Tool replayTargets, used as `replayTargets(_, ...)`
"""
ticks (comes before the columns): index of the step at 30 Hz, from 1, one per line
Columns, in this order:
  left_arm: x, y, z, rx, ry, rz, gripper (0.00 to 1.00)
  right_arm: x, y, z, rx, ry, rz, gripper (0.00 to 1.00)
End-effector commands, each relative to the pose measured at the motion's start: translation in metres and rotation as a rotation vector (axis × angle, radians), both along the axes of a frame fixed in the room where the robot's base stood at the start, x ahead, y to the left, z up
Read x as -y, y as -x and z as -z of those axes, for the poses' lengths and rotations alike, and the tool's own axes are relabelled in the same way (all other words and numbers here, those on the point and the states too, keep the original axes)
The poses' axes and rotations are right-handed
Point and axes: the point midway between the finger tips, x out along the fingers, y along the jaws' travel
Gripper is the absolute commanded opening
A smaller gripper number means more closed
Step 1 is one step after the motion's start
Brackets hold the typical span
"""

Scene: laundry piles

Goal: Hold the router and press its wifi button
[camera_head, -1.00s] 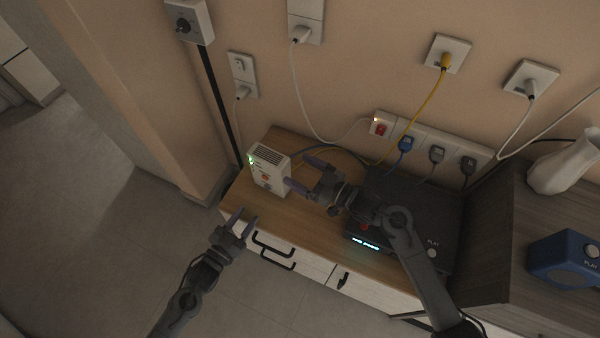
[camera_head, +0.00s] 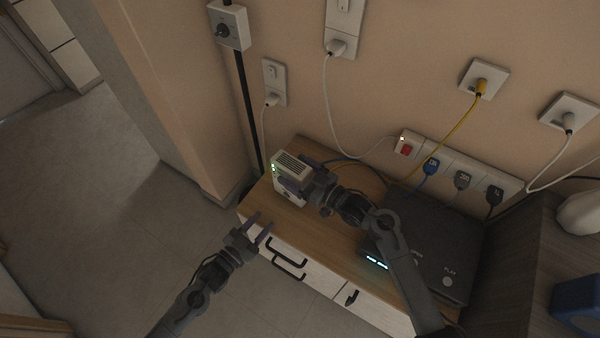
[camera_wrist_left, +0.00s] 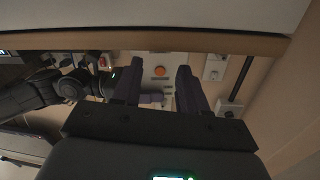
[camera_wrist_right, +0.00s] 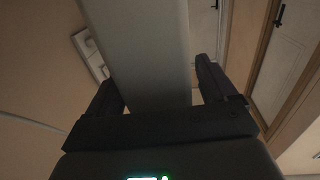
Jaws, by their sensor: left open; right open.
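The white router (camera_head: 291,164) stands upright near the left end of the wooden cabinet top, with a vented top and green lights on its left edge. My right gripper (camera_head: 294,172) is open with its fingers on either side of the router; I cannot tell whether they touch it. In the right wrist view the router (camera_wrist_right: 145,50) fills the space between the fingers. My left gripper (camera_head: 261,223) is open and empty, apart from the router, by the cabinet's front edge. In the left wrist view an orange button (camera_wrist_left: 160,71) shows between its fingers.
A dark box (camera_head: 440,245) marked PLAY stands right of the router. A power strip (camera_head: 450,173) with several plugs is on the wall behind. Cables hang from wall sockets to the cabinet top (camera_head: 335,225). Drawers with black handles (camera_head: 287,268) face front. Open floor lies left.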

Motion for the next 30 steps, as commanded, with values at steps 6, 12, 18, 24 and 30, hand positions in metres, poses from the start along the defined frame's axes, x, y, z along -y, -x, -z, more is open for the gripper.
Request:
replayTargets(6, 0.0001, 0.0001, 0.0000, 0.000, 0.000, 0.000, 0.43, 0.0002, 0.0001, 0.0001, 0.000, 0.000, 0.000, 0.70)
replayTargets(12, 0.0000, 0.0000, 0.0000, 0.000, 0.000, 0.000, 0.43, 0.0003, 0.0003, 0.0001, 0.000, 0.000, 0.000, 0.39)
replayTargets(18, 0.0000, 0.0000, 0.0000, 0.000, 0.000, 0.000, 0.33, 0.0003, 0.0003, 0.0002, 0.000, 0.000, 0.000, 0.18)
replayTargets(24, 0.0000, 0.0000, 0.0000, 0.000, 0.000, 0.000, 0.03, 0.0004, 0.0003, 0.0002, -0.001, 0.001, 0.000, 0.18)
replayTargets(30, 0.0000, 0.0000, 0.0000, 0.000, 0.000, 0.000, 0.00, 0.0004, 0.0003, 0.0003, -0.001, 0.001, 0.000, 0.18)
